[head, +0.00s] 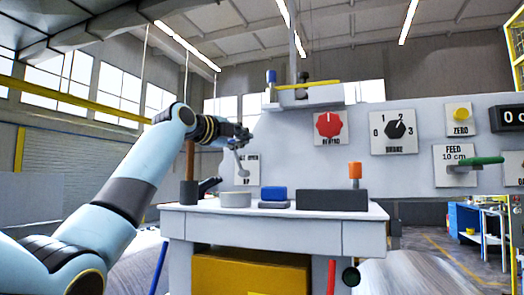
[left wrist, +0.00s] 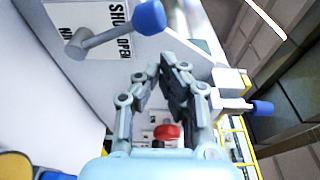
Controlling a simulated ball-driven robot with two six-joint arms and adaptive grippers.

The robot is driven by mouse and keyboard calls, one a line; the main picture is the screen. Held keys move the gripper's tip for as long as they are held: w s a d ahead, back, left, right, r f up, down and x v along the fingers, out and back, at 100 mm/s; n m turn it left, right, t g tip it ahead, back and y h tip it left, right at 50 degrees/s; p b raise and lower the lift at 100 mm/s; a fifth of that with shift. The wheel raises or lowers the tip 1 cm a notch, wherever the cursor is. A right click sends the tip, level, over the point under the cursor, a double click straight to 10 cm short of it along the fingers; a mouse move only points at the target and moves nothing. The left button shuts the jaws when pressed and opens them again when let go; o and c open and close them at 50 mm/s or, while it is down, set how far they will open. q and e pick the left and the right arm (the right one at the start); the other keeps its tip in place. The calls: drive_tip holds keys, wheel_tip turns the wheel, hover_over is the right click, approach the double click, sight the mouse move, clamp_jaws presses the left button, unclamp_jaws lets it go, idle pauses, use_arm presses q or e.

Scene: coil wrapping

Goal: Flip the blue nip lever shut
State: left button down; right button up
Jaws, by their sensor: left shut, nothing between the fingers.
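The nip lever (head: 239,160) is a grey rod on the panel by the SHUT/OPEN label (head: 250,181). It stands up from its pivot, leaning slightly left, toward the word SHUT. My left gripper (head: 243,134) is at its upper end and hides the knob in the head view. In the left wrist view the lever's blue knob (left wrist: 149,16) shows at the top, beyond the fingertips and to their left. My left gripper (left wrist: 170,62) is shut and empty there, with a visible gap to the knob. My right gripper is not in view.
The panel has a red dial (head: 328,125), a black dial (head: 401,130) and a green feed handle (head: 480,161).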

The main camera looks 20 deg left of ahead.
use_arm(q)
drive_tip(key=shift+a+r, duration=0.1)
drive_tip(key=shift+a, duration=0.65)
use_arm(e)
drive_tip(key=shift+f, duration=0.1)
